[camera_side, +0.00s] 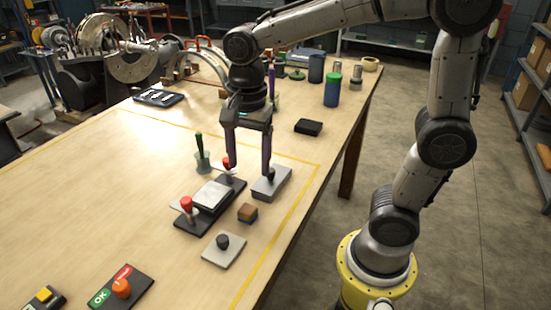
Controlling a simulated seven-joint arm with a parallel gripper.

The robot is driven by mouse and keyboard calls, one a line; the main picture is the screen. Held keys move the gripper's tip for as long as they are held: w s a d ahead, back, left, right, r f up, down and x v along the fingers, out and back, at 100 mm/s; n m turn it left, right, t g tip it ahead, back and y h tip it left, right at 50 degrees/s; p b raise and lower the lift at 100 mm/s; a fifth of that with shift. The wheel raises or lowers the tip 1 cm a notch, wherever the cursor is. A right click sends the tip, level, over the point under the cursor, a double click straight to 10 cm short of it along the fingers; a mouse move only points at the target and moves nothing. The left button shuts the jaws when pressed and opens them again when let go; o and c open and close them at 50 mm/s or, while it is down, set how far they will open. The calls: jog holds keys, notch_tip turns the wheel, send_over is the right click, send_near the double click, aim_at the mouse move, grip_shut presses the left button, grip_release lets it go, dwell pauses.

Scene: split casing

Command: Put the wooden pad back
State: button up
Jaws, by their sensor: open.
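The wooden pad (247,210) is a small brown block with a dark lower part. It sits on the table between the grey block and the light plate with a black knob. My gripper (249,173) points down, open, above and behind the pad, with nothing seen between its fingers. Its right finger overlaps the grey block (267,188) in the picture; I cannot tell whether they touch. Its left finger is near a red knob (226,162). Left of the pad, a black base (235,191) carries a light grey plate (212,195) and red knobs.
The light plate (212,251) with its black knob lies in front. A green-handled tool (199,147) stands in a cup behind. A black block (308,127) and a green-blue bottle (332,90) are farther back. An orange-button panel (140,286) is front left. The table's left middle is clear.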

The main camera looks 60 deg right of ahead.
jog(key=s+d+n+t, duration=0.1)
jog(key=s+n+t, duration=0.1)
jog(key=s+n, duration=0.4)
jog(key=s+d+r+n+t, duration=0.1)
jog(key=s+d+n+t, duration=0.1)
jog(key=s+n, duration=0.4)
jog(key=n+t, duration=0.1)
jog(key=n, duration=0.3)
jog(key=shift+d+n, duration=0.3)
jog(key=shift+n, duration=0.1)
